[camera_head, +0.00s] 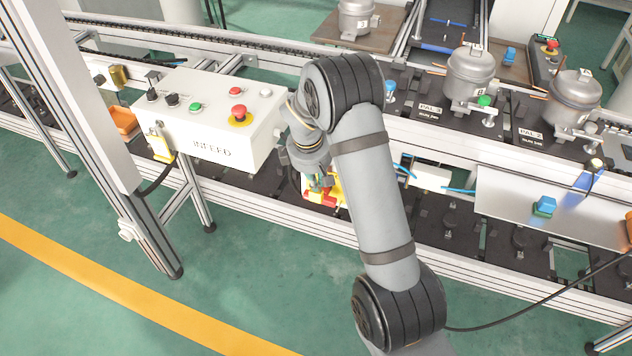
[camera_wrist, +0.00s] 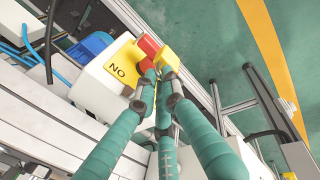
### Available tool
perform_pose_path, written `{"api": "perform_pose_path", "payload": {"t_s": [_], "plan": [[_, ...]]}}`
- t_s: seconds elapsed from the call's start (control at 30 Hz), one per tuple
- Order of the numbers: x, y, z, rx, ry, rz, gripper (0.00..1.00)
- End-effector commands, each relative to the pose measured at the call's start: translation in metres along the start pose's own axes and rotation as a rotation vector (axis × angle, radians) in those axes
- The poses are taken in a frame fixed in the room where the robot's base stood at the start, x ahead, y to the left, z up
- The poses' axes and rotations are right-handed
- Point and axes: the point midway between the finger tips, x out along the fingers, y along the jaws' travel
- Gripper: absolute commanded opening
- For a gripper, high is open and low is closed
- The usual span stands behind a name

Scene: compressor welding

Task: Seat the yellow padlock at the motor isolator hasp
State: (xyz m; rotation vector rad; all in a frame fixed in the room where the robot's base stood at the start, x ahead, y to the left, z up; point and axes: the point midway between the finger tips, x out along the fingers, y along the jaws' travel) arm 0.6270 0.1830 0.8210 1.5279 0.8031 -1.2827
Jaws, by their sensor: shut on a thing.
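My gripper has teal fingers, and in the wrist view its tips (camera_wrist: 160,76) are closed together on the yellow padlock (camera_wrist: 170,57). The padlock's yellow body is beside a red part (camera_wrist: 149,44) of the motor isolator. The isolator is a white box (camera_wrist: 98,90) with a yellow label (camera_wrist: 124,66) reading "NO". In the head view my gripper (camera_head: 319,183) is low behind my arm, at red and yellow parts (camera_head: 330,197) by the conveyor's near side. The shackle and hasp are hidden, so I cannot tell whether they are engaged.
Grey compressors (camera_head: 472,72) sit on pallets at the right. Blue cables (camera_wrist: 50,45) run beside the isolator. Green floor (camera_head: 90,225) is clear in front.

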Motion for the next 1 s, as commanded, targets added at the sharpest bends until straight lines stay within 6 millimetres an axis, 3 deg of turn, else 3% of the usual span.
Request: {"api": "perform_pose_path", "payload": {"t_s": [1.0], "plan": [[0.001,0.02,0.003,0.005,0.005,0.025,0.0]]}}
